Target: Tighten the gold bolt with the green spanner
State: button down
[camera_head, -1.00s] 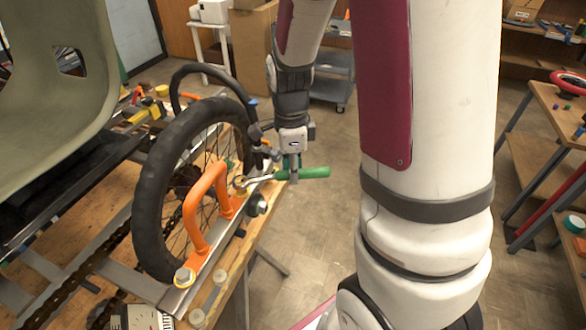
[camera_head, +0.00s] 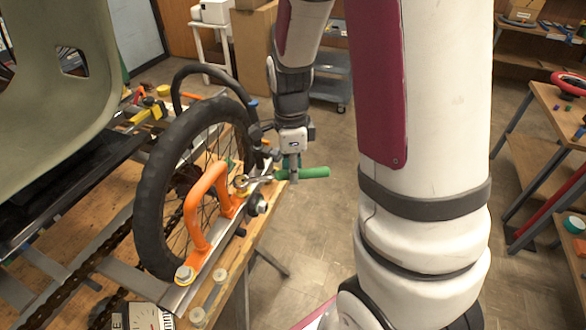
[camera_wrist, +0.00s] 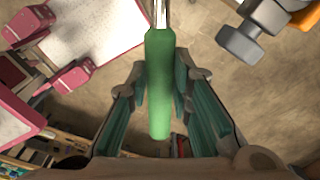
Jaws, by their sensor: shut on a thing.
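The green spanner has a green handle (camera_head: 316,172) and a shiny metal shaft running left from it. My gripper (camera_head: 293,174) is shut on the handle near the shaft end, beyond the workbench's right edge. In the wrist view my gripper (camera_wrist: 163,82) has a finger on each side of the green handle (camera_wrist: 160,100), and the metal shaft runs out of the top of the picture. The gold bolt (camera_head: 241,181) is at the far foot of the orange handle-shaped bracket. The spanner's head is at this bolt; I cannot tell how fully it is seated.
The orange bracket (camera_head: 203,205) rises beside the black-tyred wheel (camera_head: 150,205). A dark knob (camera_head: 259,206) juts from the frame below the spanner. The floor (camera_head: 320,235) right of the bench is clear.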

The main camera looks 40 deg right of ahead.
jog(key=shift+f+b, duration=0.3)
jog(key=shift+f, duration=0.8)
dwell(0.3)
dwell(0.5)
jog(key=c, duration=2)
grip_release()
grip_shut()
jog(key=shift+s+a+m+p, duration=0.55)
jog(key=shift+s+m, duration=0.1)
jog(key=shift+m, duration=0.1)
jog(key=shift+s+a+m+p, duration=0.45)
jog(key=shift+s+m+p, duration=0.1)
jog(key=shift+s+m, duration=0.15)
jog(key=shift+s+a+m+p, duration=0.6)
jog(key=shift+a+m, duration=0.15)
jog(key=shift+m, duration=0.15)
jog(key=shift+s+a+m+p, duration=0.45)
jog(key=shift+a+m+p, duration=0.1)
jog(key=shift+a+m, duration=0.25)
